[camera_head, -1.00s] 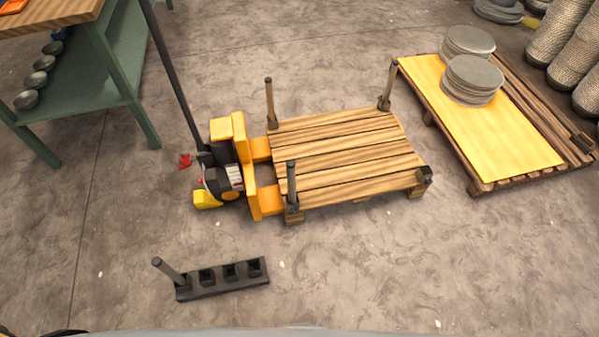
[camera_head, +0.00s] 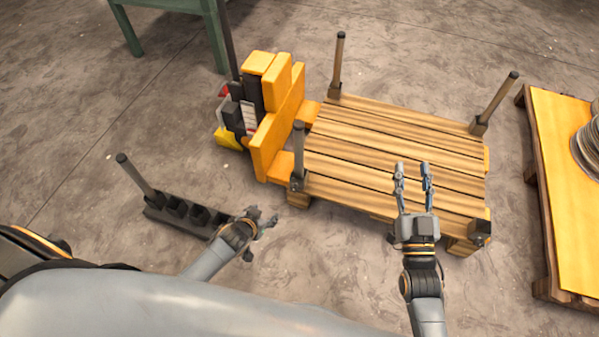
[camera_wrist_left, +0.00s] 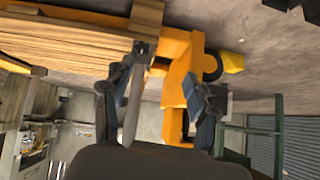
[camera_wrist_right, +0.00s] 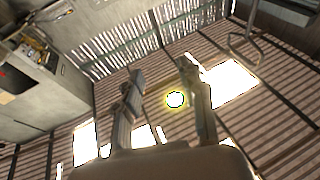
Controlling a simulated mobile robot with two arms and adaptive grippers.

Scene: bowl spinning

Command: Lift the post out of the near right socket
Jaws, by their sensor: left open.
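The near right socket (camera_head: 480,230) is a dark block at the pallet's near right corner. No post shows standing in it. Grey posts stand upright in the near left socket (camera_head: 298,183), far left socket (camera_head: 335,90) and far right socket (camera_head: 479,126). My right gripper (camera_head: 413,170) is open and empty, seen in front of the pallet and left of the near right socket; it also shows open in the right wrist view (camera_wrist_right: 162,72). My left gripper (camera_head: 266,222) is open beside the floor rack. In the left wrist view, a post (camera_wrist_left: 133,100) appears beyond its open fingers.
A dark rack (camera_head: 180,215) on the floor holds one post (camera_head: 136,177) at its left end; its other visible holes look empty. A yellow pallet jack (camera_head: 275,120) adjoins the pallet (camera_head: 395,150). Another pallet with a yellow sheet (camera_head: 565,190) stands at right.

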